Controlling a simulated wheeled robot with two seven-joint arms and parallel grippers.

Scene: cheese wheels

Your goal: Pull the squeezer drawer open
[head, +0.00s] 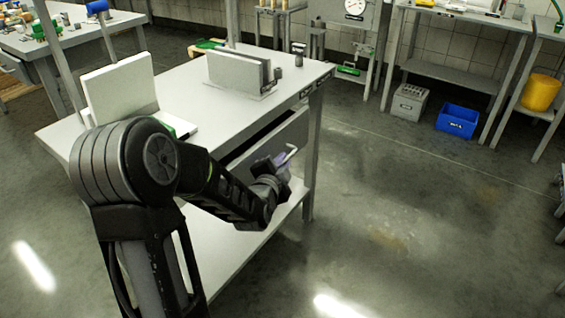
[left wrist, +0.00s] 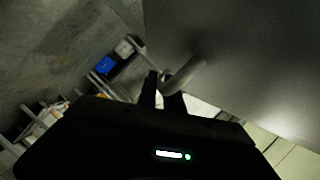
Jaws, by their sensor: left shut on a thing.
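The squeezer drawer (head: 268,146) is in the front of the grey work table, and a dark gap shows above its front panel, so it stands partly open. Its bar handle (head: 290,153) sticks out from the panel. My left gripper (head: 284,161) is at the handle, with the arm reaching in from the left and hiding part of the drawer front. In the left wrist view my left gripper (left wrist: 162,92) is shut on the handle (left wrist: 188,73), beside the grey drawer panel (left wrist: 235,60). The right gripper is not in view.
On the table top (head: 195,85) stand a white block (head: 120,88) and a grey upright plate fixture (head: 238,72). A lower shelf (head: 225,245) lies under the drawer. The floor (head: 400,220) right of the table is clear.

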